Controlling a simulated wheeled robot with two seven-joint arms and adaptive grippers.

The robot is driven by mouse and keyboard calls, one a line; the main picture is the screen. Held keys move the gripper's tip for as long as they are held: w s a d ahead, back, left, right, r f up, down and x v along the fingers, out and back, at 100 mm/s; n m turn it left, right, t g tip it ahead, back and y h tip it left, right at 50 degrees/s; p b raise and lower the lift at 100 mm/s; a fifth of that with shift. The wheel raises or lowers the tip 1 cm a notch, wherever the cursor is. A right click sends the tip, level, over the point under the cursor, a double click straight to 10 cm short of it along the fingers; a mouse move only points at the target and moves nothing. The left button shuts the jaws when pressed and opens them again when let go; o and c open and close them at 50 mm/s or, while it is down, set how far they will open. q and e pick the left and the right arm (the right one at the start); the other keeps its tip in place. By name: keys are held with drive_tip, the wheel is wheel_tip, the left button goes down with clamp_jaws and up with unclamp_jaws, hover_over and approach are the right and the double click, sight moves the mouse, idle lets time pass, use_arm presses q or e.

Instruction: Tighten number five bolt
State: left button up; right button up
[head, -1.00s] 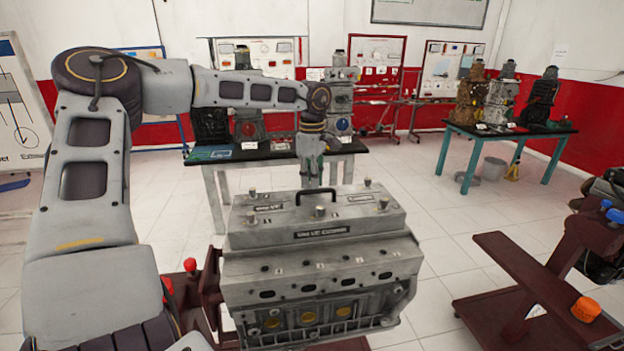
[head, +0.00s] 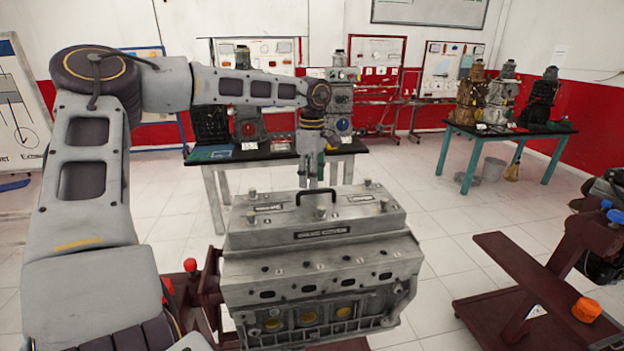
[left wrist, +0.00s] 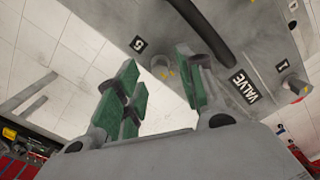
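The grey valve cover (head: 290,235) sits on top of the engine, with several bolts along its edges. My left gripper (head: 312,183) points down at the far edge of the cover, behind the black handle (head: 316,194). Its green-padded fingers (left wrist: 158,72) are apart, and the bolt shows between their tips in the wrist view. Contact cannot be told. My right gripper is not in view.
The engine block (head: 320,290) stands on a dark red stand (head: 212,290). Another bolt (left wrist: 292,88) stands by a "1" label in the wrist view. A black-topped table (head: 270,151) with engine parts is behind my gripper. A red-brown stand (head: 510,265) is at right.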

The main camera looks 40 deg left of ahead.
use_arm(q)
wheel_tip(320, 180, up, 11)
idle(0.6)
idle(0.7)
